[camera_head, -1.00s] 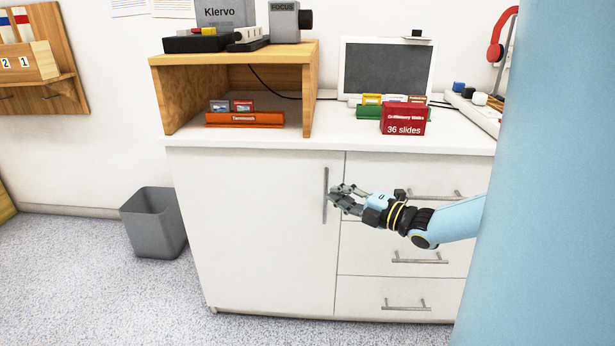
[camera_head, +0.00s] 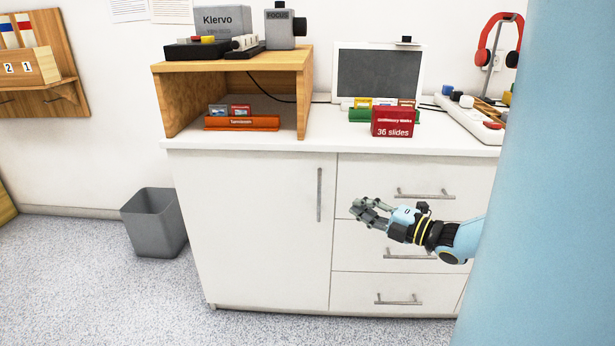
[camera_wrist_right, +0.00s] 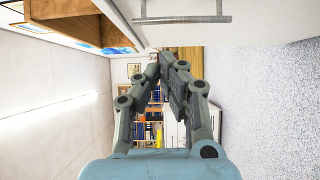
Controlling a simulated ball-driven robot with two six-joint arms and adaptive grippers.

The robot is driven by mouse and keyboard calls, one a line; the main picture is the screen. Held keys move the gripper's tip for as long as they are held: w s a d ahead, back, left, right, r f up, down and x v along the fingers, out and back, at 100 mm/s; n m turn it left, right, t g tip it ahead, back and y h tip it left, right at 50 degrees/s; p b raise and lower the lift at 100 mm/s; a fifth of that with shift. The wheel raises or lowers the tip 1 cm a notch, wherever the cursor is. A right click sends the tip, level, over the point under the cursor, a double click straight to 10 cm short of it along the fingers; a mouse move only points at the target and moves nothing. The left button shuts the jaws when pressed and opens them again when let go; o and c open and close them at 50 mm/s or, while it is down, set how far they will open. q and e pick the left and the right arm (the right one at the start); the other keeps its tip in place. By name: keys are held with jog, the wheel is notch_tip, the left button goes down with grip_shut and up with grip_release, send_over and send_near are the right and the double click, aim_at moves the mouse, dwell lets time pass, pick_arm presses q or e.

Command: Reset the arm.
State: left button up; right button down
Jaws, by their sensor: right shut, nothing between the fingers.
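My right gripper (camera_head: 366,211) is in front of the drawer fronts of the white cabinet (camera_head: 250,235), to the right of the cabinet door's vertical handle (camera_head: 319,195). It is apart from the handle. In the right wrist view the fingers (camera_wrist_right: 164,68) come together at their tips with nothing between them. A horizontal bar handle (camera_wrist_right: 182,19) shows at the top of that view, clear of the fingers. The cabinet door is closed. My left gripper is not in view.
On the cabinet top stand a wooden shelf (camera_head: 160,98), a grey screen (camera_head: 380,72), a red slide box (camera_head: 393,122) and an orange slide tray (camera_head: 241,123). A grey bin (camera_head: 153,222) stands on the floor at left. The floor before the cabinet is clear.

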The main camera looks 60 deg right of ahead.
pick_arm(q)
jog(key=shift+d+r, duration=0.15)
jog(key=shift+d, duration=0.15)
pick_arm(e)
jog(key=s, duration=0.2)
jog(key=shift+s+d, duration=0.35)
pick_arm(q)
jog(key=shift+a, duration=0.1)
pick_arm(e)
jog(key=shift+w, duration=0.1)
